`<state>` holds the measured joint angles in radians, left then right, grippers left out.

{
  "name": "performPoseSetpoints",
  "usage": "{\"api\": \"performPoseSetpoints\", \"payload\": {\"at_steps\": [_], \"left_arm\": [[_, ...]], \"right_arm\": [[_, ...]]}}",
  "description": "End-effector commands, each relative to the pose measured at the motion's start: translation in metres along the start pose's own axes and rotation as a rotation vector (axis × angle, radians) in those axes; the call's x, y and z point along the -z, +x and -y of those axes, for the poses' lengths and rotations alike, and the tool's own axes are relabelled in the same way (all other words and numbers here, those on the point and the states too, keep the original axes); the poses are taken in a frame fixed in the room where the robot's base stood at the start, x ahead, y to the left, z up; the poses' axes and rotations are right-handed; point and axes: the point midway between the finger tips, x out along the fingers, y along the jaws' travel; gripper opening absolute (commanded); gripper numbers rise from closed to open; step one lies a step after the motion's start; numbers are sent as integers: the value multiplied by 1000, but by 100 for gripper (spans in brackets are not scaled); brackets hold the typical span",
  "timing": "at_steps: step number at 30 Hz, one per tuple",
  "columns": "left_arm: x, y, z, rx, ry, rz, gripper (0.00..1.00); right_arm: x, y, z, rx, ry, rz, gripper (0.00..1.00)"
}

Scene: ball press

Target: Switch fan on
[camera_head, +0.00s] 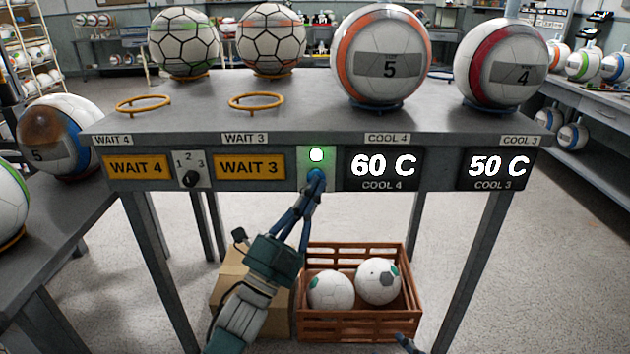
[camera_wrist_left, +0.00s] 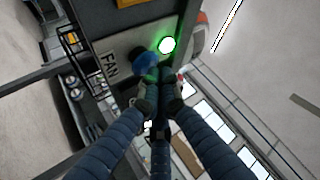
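The fan panel (camera_head: 305,183) is on the front of the table, between the yellow WAIT 3 sign and the COOL 4 display. It has a lit green light (camera_head: 316,154) above a blue knob (camera_head: 316,174). In the left wrist view the panel reads FAN (camera_wrist_left: 109,65), beside the blue knob (camera_wrist_left: 146,64) and glowing green light (camera_wrist_left: 167,45). My left gripper (camera_head: 314,188) has its fingertips together at the knob; whether they touch it I cannot tell. They hold nothing visible. A dark tip at the bottom edge (camera_head: 407,343) looks like part of my right gripper.
COOL 4 (camera_head: 382,168) reads 60 C and COOL 3 (camera_head: 494,169) reads 50 C. Balls marked 5 (camera_head: 382,55) and 4 (camera_head: 502,65) stand above them. A small dial (camera_head: 190,178) is at left. A wooden crate (camera_head: 350,325) with two balls stands below.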

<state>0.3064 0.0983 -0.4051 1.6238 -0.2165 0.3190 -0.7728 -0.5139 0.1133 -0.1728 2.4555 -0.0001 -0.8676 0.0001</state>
Motion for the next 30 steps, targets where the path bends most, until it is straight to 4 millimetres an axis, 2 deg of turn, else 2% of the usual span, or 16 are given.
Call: {"api": "performPoseSetpoints", "payload": {"at_steps": [5, 17, 30], "left_arm": [[1, -1, 1, 1, 0, 0, 0], [3, -2, 1, 0, -1, -1, 0], [13, -13, 5, 0, -1, 0, 0]], "right_arm": [[-11, -2, -2, -5, 2, 37, 40], [-8, -3, -3, -6, 1, 38, 40], [-52, -16, -7, -14, 1, 223, 40]]}}
